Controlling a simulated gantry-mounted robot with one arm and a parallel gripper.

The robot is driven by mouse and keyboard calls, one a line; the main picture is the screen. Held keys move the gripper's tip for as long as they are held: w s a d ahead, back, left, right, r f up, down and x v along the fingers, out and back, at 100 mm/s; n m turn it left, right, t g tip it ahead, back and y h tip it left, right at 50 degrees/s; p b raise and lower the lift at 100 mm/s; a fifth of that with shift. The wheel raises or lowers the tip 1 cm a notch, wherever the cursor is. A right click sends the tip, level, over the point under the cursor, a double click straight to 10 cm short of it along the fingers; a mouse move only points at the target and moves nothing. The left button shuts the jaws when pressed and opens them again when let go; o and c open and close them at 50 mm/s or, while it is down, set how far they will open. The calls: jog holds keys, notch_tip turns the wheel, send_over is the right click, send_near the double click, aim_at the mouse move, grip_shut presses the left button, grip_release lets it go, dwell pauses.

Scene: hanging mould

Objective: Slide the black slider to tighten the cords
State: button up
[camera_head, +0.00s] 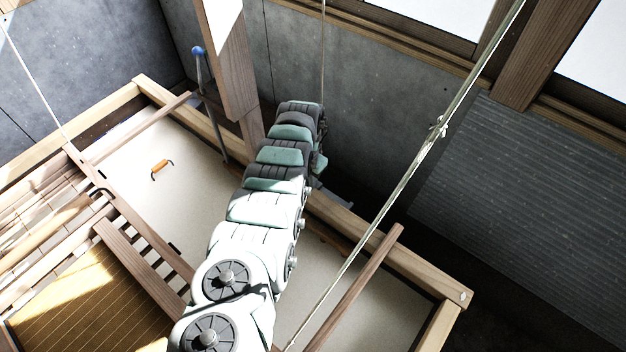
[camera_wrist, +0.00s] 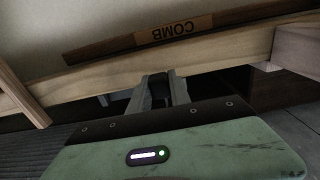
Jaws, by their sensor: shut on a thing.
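In the wrist view, my gripper (camera_wrist: 158,84) has its two grey fingers closed in around a small dark piece (camera_wrist: 157,79), which looks like the black slider. The picture is dark there, and I cannot make out a cord through it. In the head view my arm reaches toward the far beam and its end hides the fingers and the slider. A thin cord (camera_head: 323,45) hangs down behind my arm's end. A thicker pale cord (camera_head: 400,185) with a knot runs diagonally at the right, and another cord (camera_head: 32,78) runs at the upper left.
A wooden frame (camera_head: 440,282) surrounds a pale sheet (camera_head: 130,155) with an orange-handled tool (camera_head: 161,168) on it. A wooden post (camera_head: 228,60) and a blue-topped rod (camera_head: 198,75) stand left of my arm. A bar labelled COMB (camera_wrist: 180,32) lies beyond my fingers.

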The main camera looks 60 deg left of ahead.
aim_at(319, 198)
grip_shut()
jog(key=shift+w+d+r+p, duration=0.2)
jog(key=shift+d+r+p, duration=0.25)
jog(key=shift+p, duration=0.75)
jog(key=d+p, duration=0.1)
jog(key=p, duration=0.1)
jog(key=w+d+p, duration=0.1)
jog(key=d+p, duration=0.1)
jog(key=shift+w+d+f, duration=0.1)
jog(key=shift+w+f, duration=0.05)
jog(key=shift+w, duration=0.05)
jog(key=d+p, duration=0.1)
jog(key=w+d+p, duration=0.1)
jog(key=d+p, duration=0.1)
jog(key=w+d+p, duration=0.1)
jog(key=d+p, duration=0.1)
jog(key=shift+w+d+f, duration=0.1)
jog(key=shift+w+f, duration=0.1)
jog(key=shift+w, duration=0.05)
